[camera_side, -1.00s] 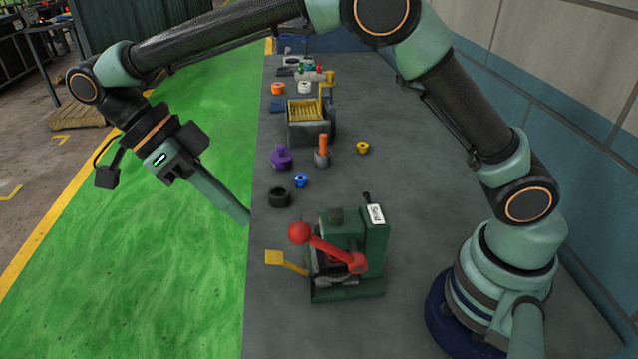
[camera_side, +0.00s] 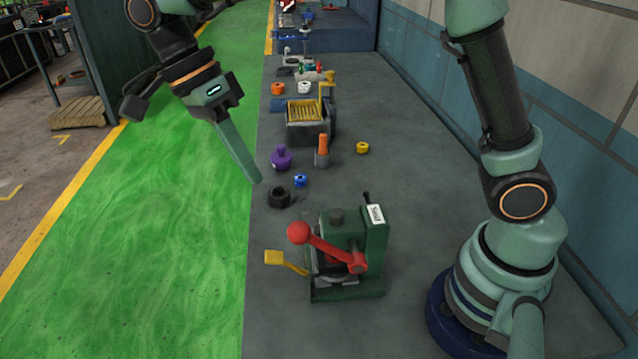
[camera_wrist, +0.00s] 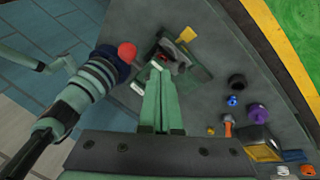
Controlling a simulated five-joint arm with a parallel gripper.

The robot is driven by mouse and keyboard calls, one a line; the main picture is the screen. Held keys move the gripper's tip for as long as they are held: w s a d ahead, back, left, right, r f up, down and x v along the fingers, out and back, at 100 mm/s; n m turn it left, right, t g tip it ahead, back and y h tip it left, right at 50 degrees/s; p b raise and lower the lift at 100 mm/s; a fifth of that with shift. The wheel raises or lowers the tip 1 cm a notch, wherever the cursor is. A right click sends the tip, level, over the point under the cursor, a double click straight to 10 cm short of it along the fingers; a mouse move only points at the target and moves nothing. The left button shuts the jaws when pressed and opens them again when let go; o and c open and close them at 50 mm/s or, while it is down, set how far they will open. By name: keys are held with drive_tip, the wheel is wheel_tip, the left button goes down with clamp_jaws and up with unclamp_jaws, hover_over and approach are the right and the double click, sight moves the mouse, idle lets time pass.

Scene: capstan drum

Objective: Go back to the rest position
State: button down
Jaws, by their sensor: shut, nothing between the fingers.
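My gripper (camera_side: 257,180) is shut and empty. In the side view it hangs in the air at the left edge of the grey bench (camera_side: 400,260), its fingers pointing down and to the right, near a black ring (camera_side: 279,197). In the wrist view the shut fingers (camera_wrist: 159,75) point toward a green machine (camera_wrist: 190,60) with a red-balled lever. The capstan drum device, a dark box with yellow ribbing (camera_side: 306,110) and a yellow crank (camera_side: 328,85), stands farther back on the bench.
The green machine (camera_side: 345,250) with a red ball lever (camera_side: 300,232) and yellow paddle (camera_side: 274,257) stands at the front. A purple knob (camera_side: 281,158), blue piece (camera_side: 300,180), orange-handled peg (camera_side: 322,150) and yellow piece (camera_side: 362,147) lie midway. A tiled wall (camera_side: 590,120) bounds the right.

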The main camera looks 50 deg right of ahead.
drive_tip(key=s+d+n+t+y, duration=0.1)
drive_tip(key=d+n+t, duration=0.3)
drive_tip(key=d+n, duration=0.4)
drive_tip(key=s+d+n+t+y, duration=0.1)
drive_tip(key=s+d+n+t, duration=0.3)
drive_tip(key=d+n, duration=0.5)
drive_tip(key=shift+s+r+n+t, duration=0.15)
drive_tip(key=shift+r+n+t, duration=0.2)
drive_tip(key=shift+n+t, duration=0.8)
drive_tip(key=shift+n+g, duration=0.35)
drive_tip(key=c, duration=0.9)
unclamp_jaws()
drive_tip(key=shift+a+r, duration=0.15)
drive_tip(key=o, duration=0.9)
drive_tip(key=shift+a+r+m+g, duration=0.6)
drive_tip(key=shift+r+m, duration=0.35)
drive_tip(key=shift+m, duration=0.05)
drive_tip(key=s+a+r+m+g, duration=0.2)
drive_tip(key=a+r+m+g, duration=0.2)
drive_tip(key=r+m, duration=0.3)
wheel_tip(320, 180, down, 10)
drive_tip(key=shift+f, duration=0.15)
drive_tip(key=shift+w+d, duration=0.1)
